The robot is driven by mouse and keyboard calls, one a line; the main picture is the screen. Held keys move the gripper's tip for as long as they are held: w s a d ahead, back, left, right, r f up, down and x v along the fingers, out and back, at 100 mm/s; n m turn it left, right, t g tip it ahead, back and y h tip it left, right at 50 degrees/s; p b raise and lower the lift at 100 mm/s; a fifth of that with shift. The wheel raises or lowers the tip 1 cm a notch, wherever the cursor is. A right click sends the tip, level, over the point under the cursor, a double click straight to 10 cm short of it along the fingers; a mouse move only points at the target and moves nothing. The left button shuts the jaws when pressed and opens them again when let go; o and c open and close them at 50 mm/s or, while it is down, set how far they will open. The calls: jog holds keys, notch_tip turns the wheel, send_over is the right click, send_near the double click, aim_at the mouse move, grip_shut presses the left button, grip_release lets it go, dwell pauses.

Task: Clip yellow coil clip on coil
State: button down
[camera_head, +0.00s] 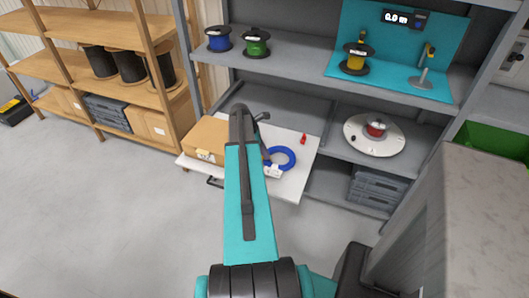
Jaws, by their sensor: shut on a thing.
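A blue coil (281,158) lies on the white pull-out table, just right of my arm. A small white piece (273,171) is at its lower left edge; I cannot tell what it is. My arm reaches up over the table, and its dark wrist part shows above the cardboard box's right end. My gripper is hidden behind my own arm, so its fingers and anything between them do not show. No yellow coil clip can be made out. A small red item (303,139) lies on the table right of the coil.
The white table (285,188) also bears a cardboard box (205,140) at left. Above it, a shelf holds blue (219,39), green (256,43) and yellow (355,59) reels. A white turntable (375,143) with a red reel is at right. Open floor lies at left.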

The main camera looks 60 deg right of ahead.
jog(key=shift+f, duration=0.15)
jog(key=c, duration=1.3)
grip_release()
jog(key=shift+r+p, duration=2.5)
jog(key=shift+r, duration=1.05)
jog(key=shift+s, duration=0.1)
